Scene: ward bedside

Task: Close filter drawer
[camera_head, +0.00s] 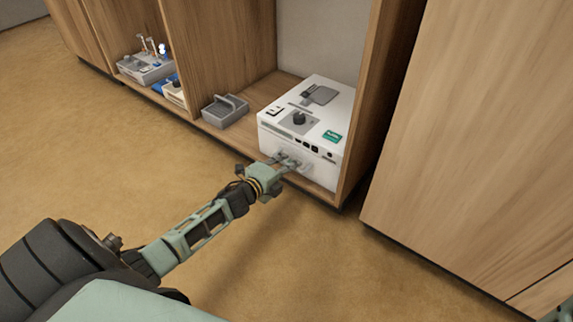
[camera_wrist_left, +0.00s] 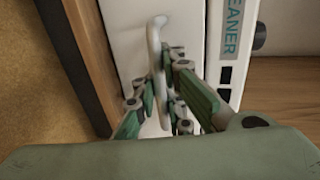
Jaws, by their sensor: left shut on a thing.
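A white box-shaped device (camera_head: 333,108) with a dark knob and a green label stands in the open wooden cabinet. Its low front carries the drawer front (camera_wrist_left: 128,35), a white panel with a pale upright handle (camera_wrist_left: 155,40) in the left wrist view. My left gripper (camera_head: 287,161) reaches the device's lower front. Its green fingers (camera_wrist_left: 165,98) are shut on the handle. The fingers hide part of the handle and panel. How far the drawer stands out from the body cannot be told. My right gripper is not in view.
A grey open tray (camera_head: 224,112) sits left of the device on the cabinet floor. Further left, past a divider, is a grey tray (camera_head: 146,70) with small items. The cabinet's wooden side wall (camera_head: 372,95) stands close on the right. The floor in front is clear.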

